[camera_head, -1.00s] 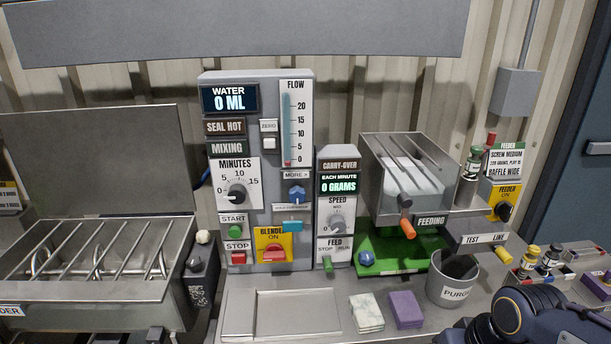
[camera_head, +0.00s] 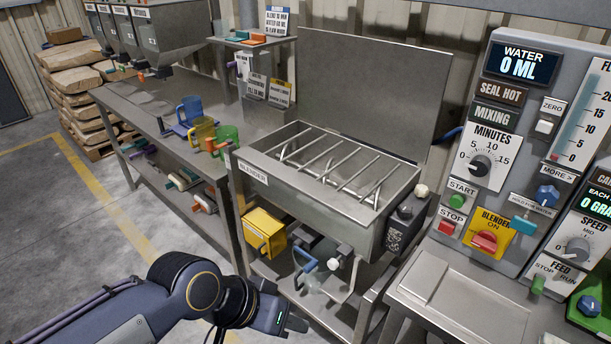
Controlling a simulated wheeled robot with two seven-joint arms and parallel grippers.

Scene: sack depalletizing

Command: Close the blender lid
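The blender (camera_head: 262,178) is an open steel trough labelled BLENDER, with bars across its top, in the middle of the head view. Its lid (camera_head: 355,95) is a flat steel panel standing raised along the trough's back edge. My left arm comes in from the lower left, and its gripper (camera_head: 294,322) is low in front of the blender, below the rim and apart from the lid. Its fingers are small and seen from the side, so their opening is unclear. My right gripper is not in view.
A control panel (camera_head: 483,110) reading WATER 0 ML stands right of the blender. A steel table (camera_head: 140,105) with coloured jugs is to the left. Open floor (camera_head: 60,235) lies at left.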

